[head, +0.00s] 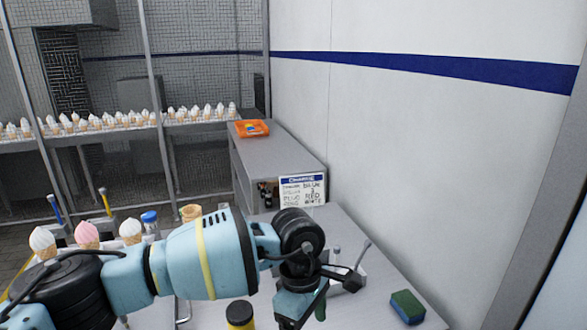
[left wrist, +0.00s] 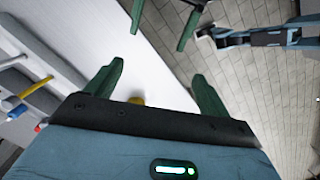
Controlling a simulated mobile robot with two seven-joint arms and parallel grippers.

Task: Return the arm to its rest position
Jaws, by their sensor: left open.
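My left arm reaches in from the left in the head view, pale blue with black joints. Its gripper (head: 300,308) is low in the middle, over the grey counter, partly cut off by the bottom edge. In the left wrist view its green fingers (left wrist: 158,85) stand wide apart with nothing between them in grip. Beyond them are the white counter edge and the tiled floor. More dark green pieces and a pale blue jointed part show at the top of the left wrist view; I cannot tell whether they belong to my right gripper.
Ice cream cones (head: 86,235) stand at the left beside my arm. An orange pack (head: 252,128) lies on the raised shelf.

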